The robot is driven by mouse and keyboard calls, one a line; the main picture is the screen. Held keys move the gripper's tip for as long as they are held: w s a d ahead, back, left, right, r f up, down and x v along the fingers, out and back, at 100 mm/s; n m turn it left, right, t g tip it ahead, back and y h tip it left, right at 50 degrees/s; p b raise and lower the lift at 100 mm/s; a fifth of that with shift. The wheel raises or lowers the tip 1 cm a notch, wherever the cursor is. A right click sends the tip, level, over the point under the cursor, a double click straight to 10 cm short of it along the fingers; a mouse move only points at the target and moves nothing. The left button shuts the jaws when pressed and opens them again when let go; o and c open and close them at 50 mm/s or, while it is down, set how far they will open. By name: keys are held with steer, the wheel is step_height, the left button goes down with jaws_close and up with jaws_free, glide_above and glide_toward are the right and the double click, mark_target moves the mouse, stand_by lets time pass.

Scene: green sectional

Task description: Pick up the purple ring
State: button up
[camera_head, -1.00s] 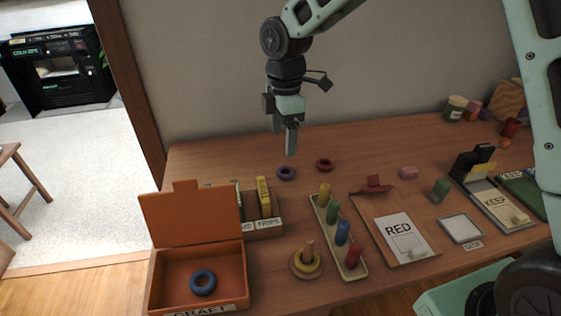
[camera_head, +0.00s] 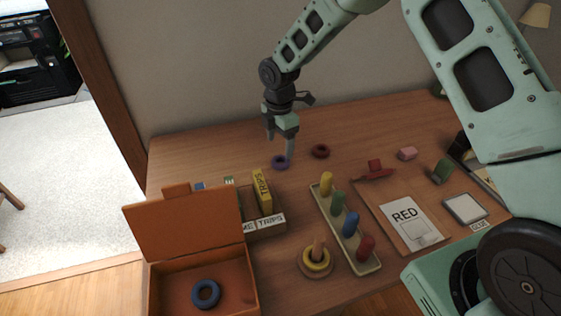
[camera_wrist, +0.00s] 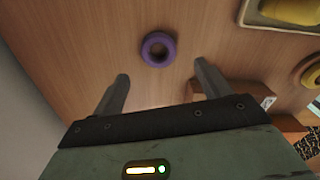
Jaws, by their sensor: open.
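The purple ring (camera_head: 280,162) lies flat on the wooden table toward the back, left of a dark red ring. In the wrist view the purple ring (camera_wrist: 158,49) lies ahead of the fingertips, roughly centred between them. My gripper (camera_head: 280,148) is above the table close to the purple ring, pointing down.
The dark red ring (camera_head: 320,151) lies close by on the right. A box of upright cards (camera_head: 265,226) stands in front. A tray with coloured pegs (camera_head: 345,228), a ring stacker (camera_head: 317,262) and an open orange box (camera_head: 190,235) are nearer. The table's back left is clear.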

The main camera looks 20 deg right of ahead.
mark_target(280, 156)
steer(key=shift+w+d+f+p, duration=0.1)
steer(key=shift+f+p, duration=0.4)
steer(key=shift+f, duration=2.7)
steer(key=c, duration=1)
